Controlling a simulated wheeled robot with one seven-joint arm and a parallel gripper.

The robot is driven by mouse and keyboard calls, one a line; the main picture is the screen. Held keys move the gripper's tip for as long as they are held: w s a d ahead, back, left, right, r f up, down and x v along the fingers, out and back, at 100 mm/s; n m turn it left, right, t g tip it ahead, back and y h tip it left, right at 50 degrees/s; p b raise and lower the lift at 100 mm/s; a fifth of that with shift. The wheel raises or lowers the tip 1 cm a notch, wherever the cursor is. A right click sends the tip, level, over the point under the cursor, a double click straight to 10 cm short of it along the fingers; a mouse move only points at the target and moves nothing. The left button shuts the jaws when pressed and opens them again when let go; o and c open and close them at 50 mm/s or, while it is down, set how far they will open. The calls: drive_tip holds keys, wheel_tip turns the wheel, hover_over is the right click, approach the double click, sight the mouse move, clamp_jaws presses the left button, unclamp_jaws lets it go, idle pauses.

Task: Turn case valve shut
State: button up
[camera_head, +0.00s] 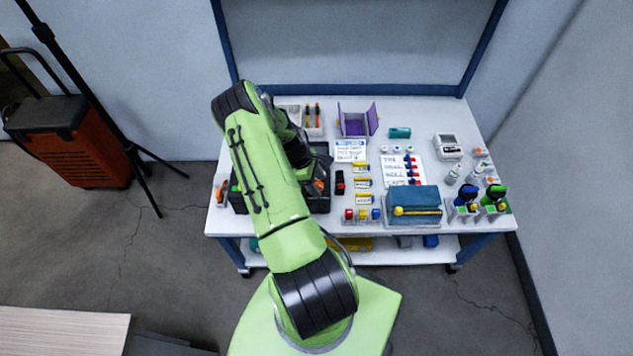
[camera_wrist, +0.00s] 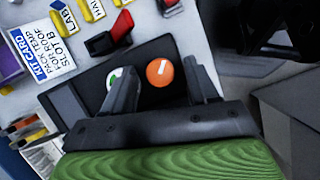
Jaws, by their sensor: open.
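The black case (camera_wrist: 75,98) lies on the white table; in the head view its dark edge (camera_head: 322,206) shows beside my green arm. An orange round knob with a white pointer line (camera_wrist: 160,72), which looks like the case valve, sits on the case. A white and green round piece (camera_wrist: 113,76) is partly hidden by my left finger. My gripper (camera_wrist: 158,66) is open, with one finger on each side of the orange knob and gaps visible between them. I cannot tell how high the fingertips are above the case. In the head view my arm hides most of the case.
A red and black part (camera_wrist: 107,38) lies just beyond the case, near yellow labelled pieces (camera_head: 362,183) and a kit card (camera_wrist: 40,52). A teal box with a yellow handle (camera_head: 414,206), bottles and a purple holder (camera_head: 357,121) stand around the table (camera_head: 300,232).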

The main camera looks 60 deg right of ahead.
drive_tip(key=c, duration=1)
drive_tip(key=shift+c, duration=0.2)
drive_tip(key=shift+m+b, duration=0.3)
drive_tip(key=shift+b, duration=0.1)
drive_tip(key=m+b, duration=0.1)
drive_tip(key=m+y+b, duration=0.1)
drive_tip(key=m, duration=0.1)
drive_tip(key=shift+d+f+b, duration=0.15)
drive_tip(key=shift+d+b, duration=0.05)
drive_tip(key=shift+b, duration=0.2)
drive_tip(key=m+y+b, duration=0.1)
drive_tip(key=m+b, duration=0.1)
drive_tip(key=m, duration=0.1)
drive_tip(key=m+y+b, duration=0.1)
drive_tip(key=m+b, duration=0.1)
drive_tip(key=m, duration=0.1)
drive_tip(key=shift+d+t+y, duration=0.2)
drive_tip(key=shift+t+y, duration=0.2)
drive_tip(key=m, duration=0.2)
drive_tip(key=m+t+y+b, duration=0.1)
drive_tip(key=m, duration=0.2)
drive_tip(key=shift+s+r+m+t, duration=0.2)
drive_tip(key=shift+m+t, duration=0.1)
drive_tip(key=shift+s+d+m+t+y, duration=0.15)
drive_tip(key=shift+m+t, duration=0.25)
drive_tip(key=shift+m, duration=0.75)
drive_tip(key=shift+w+a+m+t+y, duration=0.1)
drive_tip(key=shift+m+t+y, duration=0.25)
drive_tip(key=shift+m, duration=0.8)
